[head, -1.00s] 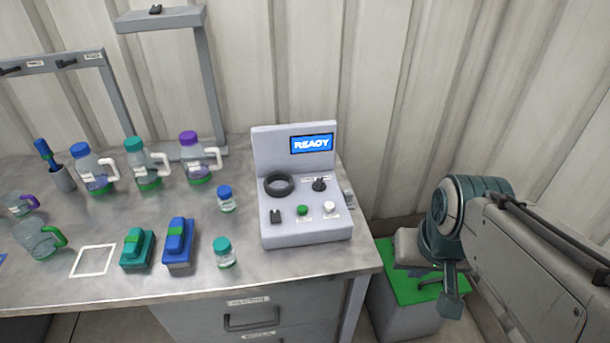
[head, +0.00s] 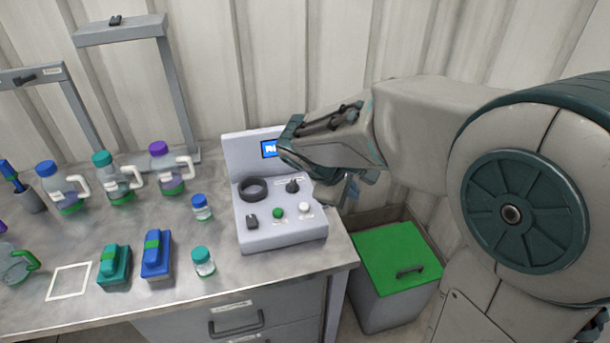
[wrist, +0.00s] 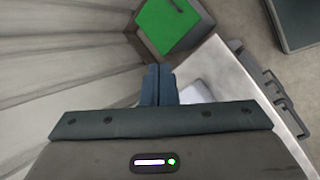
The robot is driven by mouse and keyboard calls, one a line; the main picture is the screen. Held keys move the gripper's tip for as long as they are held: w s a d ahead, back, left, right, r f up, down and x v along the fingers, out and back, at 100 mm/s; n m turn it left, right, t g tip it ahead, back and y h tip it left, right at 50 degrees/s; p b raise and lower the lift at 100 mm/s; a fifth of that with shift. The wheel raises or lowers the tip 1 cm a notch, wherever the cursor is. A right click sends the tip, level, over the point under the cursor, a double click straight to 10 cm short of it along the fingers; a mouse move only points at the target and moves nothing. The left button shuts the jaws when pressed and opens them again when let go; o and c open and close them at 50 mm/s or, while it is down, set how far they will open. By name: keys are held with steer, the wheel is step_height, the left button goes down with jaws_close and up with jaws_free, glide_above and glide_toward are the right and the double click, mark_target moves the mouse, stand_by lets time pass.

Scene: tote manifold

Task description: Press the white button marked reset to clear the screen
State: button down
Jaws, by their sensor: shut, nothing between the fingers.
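The white reset button (head: 304,207) is a small round knob at the right of the front panel of a light grey console (head: 262,237). A green button (head: 278,213) sits to its left. The console's screen (head: 269,149) is blue with white letters, and my gripper hides most of it. My gripper (head: 284,147) is shut and empty, above the console in front of the screen's right part, apart from the white button. In the wrist view my gripper's fingers (wrist: 158,84) are together, with a pale corner of what looks like the console (wrist: 196,91) beside them.
A dark ring (head: 254,187) and a black knob (head: 292,186) stand on the console. Bottles, blue (head: 157,254) and teal (head: 114,267) devices and small jars (head: 204,262) are to its left. A bin with a green lid (head: 402,258) stands at the right below the table.

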mark_target(301, 208)
steer(key=w+a+f+n+t, duration=0.1)
steer(key=w+a+n+t, duration=0.2)
steer(key=w+a+n, duration=0.3)
steer(key=w+a, duration=0.2)
steer(key=a, duration=0.2)
steer(key=shift+w+a+f+n+p, duration=0.35)
steer(key=shift+a+n+p, duration=0.05)
steer(key=shift+f, duration=0.15)
step_height(301, 208, down, 9)
steer(key=b, duration=0.6)
steer(key=shift+r+b, duration=0.2)
steer(key=shift+b, duration=0.2)
steer(key=shift+f, duration=0.1)
stand_by(0.8)
steer(key=shift+f+b, duration=0.3)
steer(key=shift+b, duration=0.25)
steer(key=shift+f+b, duration=0.45)
steer(key=shift+b, duration=0.05)
stand_by(0.3)
stand_by(0.4)
steer(key=shift+r+p, duration=0.6)
steer(key=shift+r, duration=0.3)
